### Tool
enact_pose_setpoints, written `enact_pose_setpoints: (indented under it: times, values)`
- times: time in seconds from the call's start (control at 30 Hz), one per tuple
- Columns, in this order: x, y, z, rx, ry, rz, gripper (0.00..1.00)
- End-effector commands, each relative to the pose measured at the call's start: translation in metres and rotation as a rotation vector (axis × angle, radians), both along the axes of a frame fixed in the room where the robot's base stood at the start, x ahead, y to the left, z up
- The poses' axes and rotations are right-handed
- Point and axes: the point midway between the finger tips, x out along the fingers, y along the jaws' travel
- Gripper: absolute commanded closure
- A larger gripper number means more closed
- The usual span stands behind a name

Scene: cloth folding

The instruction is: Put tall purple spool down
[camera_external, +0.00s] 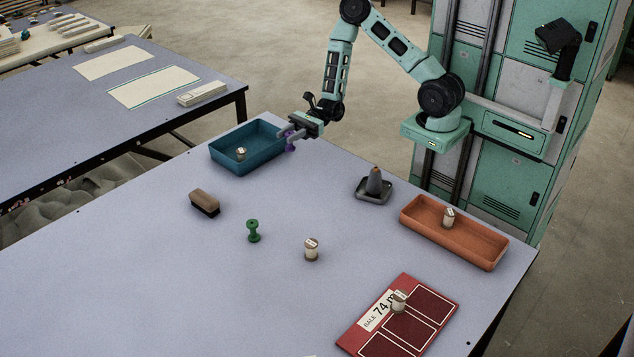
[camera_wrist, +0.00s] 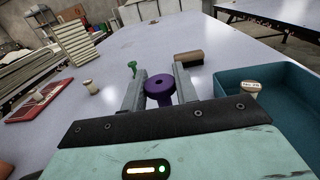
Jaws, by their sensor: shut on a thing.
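The tall purple spool (camera_wrist: 160,88) is between the two fingers of my gripper (camera_wrist: 159,82) in the wrist view. The gripper is shut on it. In the external view my gripper (camera_external: 288,133) is beside the right end of the blue tray (camera_external: 222,165), and the purple spool (camera_external: 290,146) shows partly behind the fingers. The spool looks roughly upright. I cannot tell whether its base touches the table.
The blue tray holds a white spool (camera_external: 241,153). An orange tray (camera_external: 470,244), a grey dish (camera_external: 373,196) and a red board (camera_external: 350,340) lie rightward.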

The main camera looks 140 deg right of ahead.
Motion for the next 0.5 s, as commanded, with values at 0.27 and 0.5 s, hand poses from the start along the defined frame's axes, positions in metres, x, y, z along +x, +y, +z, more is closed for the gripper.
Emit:
enact_pose_setpoints:
  times: [0.27, 0.5]
  values:
    - [0.003, 0.003, 0.010, 0.000, 0.000, 0.009, 0.92]
    - [0.052, 0.047, 0.007, -0.003, 0.001, 0.145, 0.92]
